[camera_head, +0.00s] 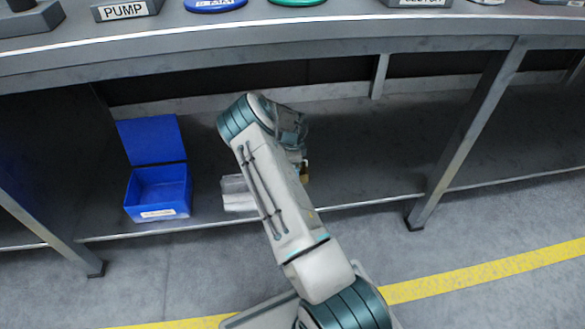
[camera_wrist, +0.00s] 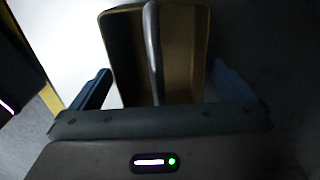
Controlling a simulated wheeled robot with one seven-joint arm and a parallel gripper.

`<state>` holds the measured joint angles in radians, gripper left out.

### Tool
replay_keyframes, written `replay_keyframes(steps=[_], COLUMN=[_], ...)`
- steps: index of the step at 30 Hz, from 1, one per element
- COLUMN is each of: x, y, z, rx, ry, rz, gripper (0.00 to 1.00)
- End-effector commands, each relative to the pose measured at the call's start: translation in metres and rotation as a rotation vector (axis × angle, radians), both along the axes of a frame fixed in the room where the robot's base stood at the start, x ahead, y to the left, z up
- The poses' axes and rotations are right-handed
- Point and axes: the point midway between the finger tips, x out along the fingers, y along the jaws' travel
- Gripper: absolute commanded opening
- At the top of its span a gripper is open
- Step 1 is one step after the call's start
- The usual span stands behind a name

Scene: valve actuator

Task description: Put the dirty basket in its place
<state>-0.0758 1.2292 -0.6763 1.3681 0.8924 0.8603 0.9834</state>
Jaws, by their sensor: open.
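In the wrist view, a tan, open-topped basket (camera_wrist: 126,50) with a grey handle across its middle lies in front of my gripper (camera_wrist: 161,70). My gripper is open, one finger on either side of the basket's near end. I cannot tell whether the fingers touch it. In the head view, a small brownish bit (camera_head: 304,172) shows beside my arm at the lower shelf, perhaps part of this basket. My arm hides the rest there, and the gripper's fingers are not clear.
A blue box (camera_head: 158,190) with a raised lid stands on the lower shelf (camera_head: 370,180) at left. A white box (camera_head: 236,194) is between it and my arm. Table legs (camera_head: 465,140) and the tabletop edge (camera_head: 300,32) bound the space. The shelf's right side is clear.

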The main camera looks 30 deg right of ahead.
Motion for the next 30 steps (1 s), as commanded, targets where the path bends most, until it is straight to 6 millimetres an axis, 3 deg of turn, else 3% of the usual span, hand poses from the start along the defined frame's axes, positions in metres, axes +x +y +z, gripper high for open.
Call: replay_keyframes(steps=[6, 10, 30], x=[0.000, 0.000, 0.000], y=[0.000, 0.000, 0.000], z=[0.044, 0.059, 0.061], rx=[0.000, 0.000, 0.000], ry=[-0.002, -0.001, 0.000], rz=[0.001, 0.000, 0.000], gripper=[1.00, 1.00, 1.00])
